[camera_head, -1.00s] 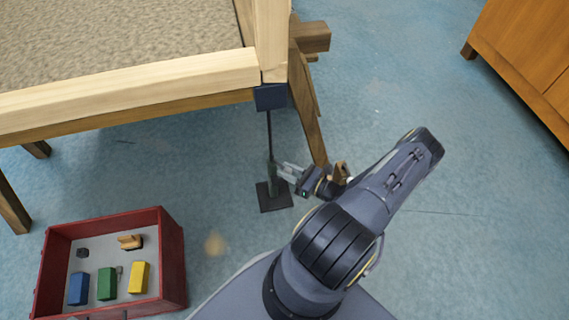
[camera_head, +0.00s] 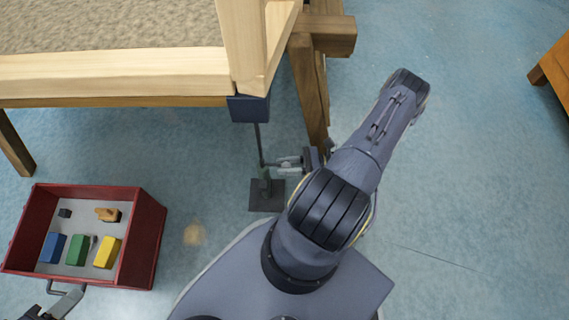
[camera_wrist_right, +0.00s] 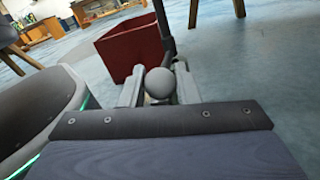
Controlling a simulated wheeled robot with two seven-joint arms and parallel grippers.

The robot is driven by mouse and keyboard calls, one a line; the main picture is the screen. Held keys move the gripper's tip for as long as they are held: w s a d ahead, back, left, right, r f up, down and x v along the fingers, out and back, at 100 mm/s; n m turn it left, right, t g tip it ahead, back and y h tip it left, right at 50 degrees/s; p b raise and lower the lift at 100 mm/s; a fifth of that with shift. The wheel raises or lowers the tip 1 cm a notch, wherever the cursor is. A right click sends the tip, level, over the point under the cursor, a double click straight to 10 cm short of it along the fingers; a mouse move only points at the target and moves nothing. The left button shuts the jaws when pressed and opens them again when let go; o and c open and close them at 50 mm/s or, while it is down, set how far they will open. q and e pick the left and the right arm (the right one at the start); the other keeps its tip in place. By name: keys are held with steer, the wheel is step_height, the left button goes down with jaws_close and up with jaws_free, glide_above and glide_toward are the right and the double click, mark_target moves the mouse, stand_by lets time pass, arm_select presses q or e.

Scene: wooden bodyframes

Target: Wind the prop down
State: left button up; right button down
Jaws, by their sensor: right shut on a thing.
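The prop stands upright at the frame's corner, with a blue head (camera_head: 249,107), a thin dark rod (camera_head: 258,143), a small green body and a dark square base (camera_head: 267,197) on the floor. Its head shows directly below the pale wooden frame (camera_head: 120,72); I cannot tell if they touch. My right gripper (camera_head: 281,163) is at the prop's lower part, shut on its crank handle. In the right wrist view a grey ball knob (camera_wrist_right: 160,83) sits between the fingers. My left gripper (camera_head: 58,301) shows only partly at the bottom left edge; its jaws are unclear.
A red box (camera_head: 147,240) with blue, green and yellow blocks and small parts stands on the floor at left. Wooden trestle legs (camera_head: 309,95) stand close behind the prop. A wooden cabinet (camera_head: 556,72) is at far right. The floor right of my arm is clear.

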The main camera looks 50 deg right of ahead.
steer(key=shift+w+d+n+g+y+b, duration=0.3)
steer(key=shift+d+n+g+y, duration=0.1)
steer(key=shift+n+g+y, duration=0.15)
steer(key=c, duration=1.1)
jaws_free()
steer(key=shift+c, duration=0.2)
steer(key=p+v, duration=0.1)
steer(key=v, duration=0.6)
steer(key=shift+d, duration=0.3)
steer(key=shift+s, duration=0.15)
